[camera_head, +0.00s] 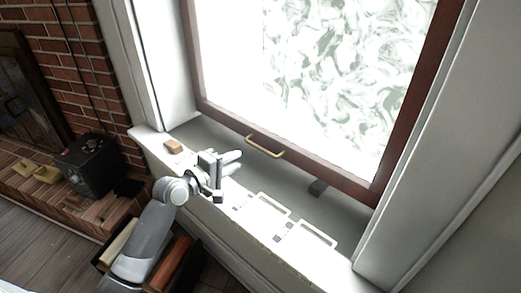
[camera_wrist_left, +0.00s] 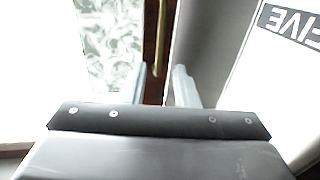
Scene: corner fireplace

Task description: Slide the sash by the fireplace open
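The sash (camera_head: 310,160) has a dark red-brown wooden frame around bright, swirl-patterned glass, with its bottom rail low over the grey sill. A brass bar handle (camera_head: 265,150) is on that rail, and it also shows in the left wrist view (camera_wrist_left: 160,40). My left gripper (camera_head: 236,160) is over the sill, just left of the handle and apart from it. In the left wrist view its two fingers (camera_wrist_left: 162,88) are spread with nothing between the tips, and the handle lies ahead of the gap. My right gripper is not in view.
A small wooden block (camera_head: 174,146) and white handled items (camera_head: 310,235) lie on the white ledge. A black box (camera_head: 90,165) stands on the brick hearth at left. Books (camera_head: 170,262) are below my left arm.

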